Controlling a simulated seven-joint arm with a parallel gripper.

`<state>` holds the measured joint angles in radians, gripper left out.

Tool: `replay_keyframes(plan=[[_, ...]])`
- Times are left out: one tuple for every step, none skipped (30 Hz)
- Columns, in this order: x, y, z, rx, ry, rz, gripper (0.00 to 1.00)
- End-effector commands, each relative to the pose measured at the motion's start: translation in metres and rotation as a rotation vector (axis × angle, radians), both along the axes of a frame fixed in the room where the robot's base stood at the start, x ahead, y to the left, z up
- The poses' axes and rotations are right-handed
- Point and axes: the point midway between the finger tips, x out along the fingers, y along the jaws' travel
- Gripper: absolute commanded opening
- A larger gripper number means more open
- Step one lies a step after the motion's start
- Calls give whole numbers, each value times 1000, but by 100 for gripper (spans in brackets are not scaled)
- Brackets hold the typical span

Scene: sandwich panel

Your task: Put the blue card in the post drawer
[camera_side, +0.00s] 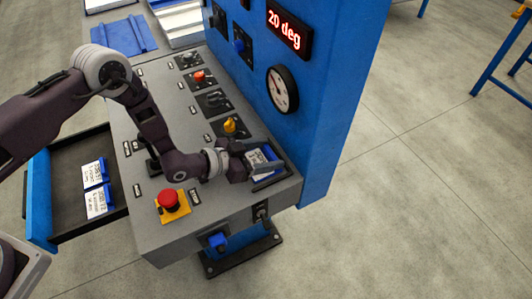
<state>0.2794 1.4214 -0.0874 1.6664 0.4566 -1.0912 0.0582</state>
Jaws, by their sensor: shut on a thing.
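My gripper (243,161) is at the right front corner of the grey console and is shut on the blue card (264,168), which carries a white printed label. The card is at a black-framed holder (275,182) on the console top; I cannot tell whether it rests in the holder or is just above it. My fingers partly hide the card. An open drawer (40,205) with a blue front and dark inside sticks out at the console's left side. Two white-labelled cards with blue edges (93,174) lie in it. I cannot read its name.
A red mushroom button (171,199) on a yellow plate stands on the console (150,235) between the holder and the drawer. Knobs and switches line the console top. A tall blue panel (340,80) with a gauge and display rises behind the holder.

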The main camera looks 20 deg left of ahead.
Motion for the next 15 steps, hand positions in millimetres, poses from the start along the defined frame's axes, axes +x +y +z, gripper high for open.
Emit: replay_keyframes(plan=[[0,0,0,0,0,0,16],[0,0,0,0,0,0,16],[0,0,0,0,0,0,16],[0,0,0,0,0,0,16],[0,0,-1,0,0,0,16],[0,0,-2,0,0,0,16],[0,0,-3,0,0,0,16],[0,0,-4,1,1,0,16],[0,0,-4,1,1,0,71],[0,0,-4,1,1,0,76],[0,0,-4,1,1,0,82],[0,0,-4,1,1,0,85],[0,0,-4,1,1,0,85],[0,0,-4,1,1,0,85],[0,0,-4,1,1,0,85]])
